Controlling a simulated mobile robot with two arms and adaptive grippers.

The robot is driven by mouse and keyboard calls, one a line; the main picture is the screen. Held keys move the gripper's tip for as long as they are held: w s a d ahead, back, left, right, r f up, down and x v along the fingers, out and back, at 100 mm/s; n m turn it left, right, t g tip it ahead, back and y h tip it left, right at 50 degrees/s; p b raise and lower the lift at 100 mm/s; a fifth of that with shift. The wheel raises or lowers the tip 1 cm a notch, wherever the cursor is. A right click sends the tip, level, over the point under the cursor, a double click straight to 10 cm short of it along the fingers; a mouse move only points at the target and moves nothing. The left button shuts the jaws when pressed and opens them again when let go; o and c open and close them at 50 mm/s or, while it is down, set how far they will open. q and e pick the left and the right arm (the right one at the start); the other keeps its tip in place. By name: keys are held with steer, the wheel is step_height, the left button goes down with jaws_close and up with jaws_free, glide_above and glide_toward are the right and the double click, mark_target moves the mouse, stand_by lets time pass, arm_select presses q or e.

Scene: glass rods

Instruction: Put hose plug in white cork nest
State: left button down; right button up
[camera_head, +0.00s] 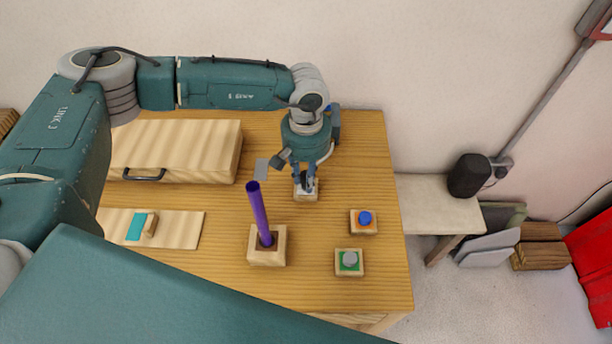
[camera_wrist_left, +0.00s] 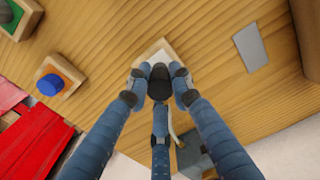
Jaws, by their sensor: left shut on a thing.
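My left gripper (camera_head: 306,182) comes down over a small wooden block with a white top, the white cork nest (camera_head: 305,195), near the back middle of the table. In the left wrist view the fingers (camera_wrist_left: 159,78) are shut on a dark, rounded plug (camera_wrist_left: 160,88). The nest (camera_wrist_left: 155,48) lies directly beyond the plug there, partly hidden by plug and fingers. I cannot tell whether the plug is seated in the nest or just above it. My right gripper is not in view.
A block with a blue plug (camera_head: 365,218) on orange and one with a grey plug (camera_head: 349,260) on green stand to the right. A purple rod (camera_head: 259,215) stands tilted in a wooden holder (camera_head: 267,257). A wooden box (camera_head: 180,150) with a handle is at the left.

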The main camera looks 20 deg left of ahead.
arm_select(q)
steer(key=shift+f+b, duration=0.7)
steer(key=shift+f, duration=0.05)
steer(key=c, duration=1.8)
jaws_free()
steer(key=shift+r+p, duration=2.45)
steer(key=shift+r, duration=3.1)
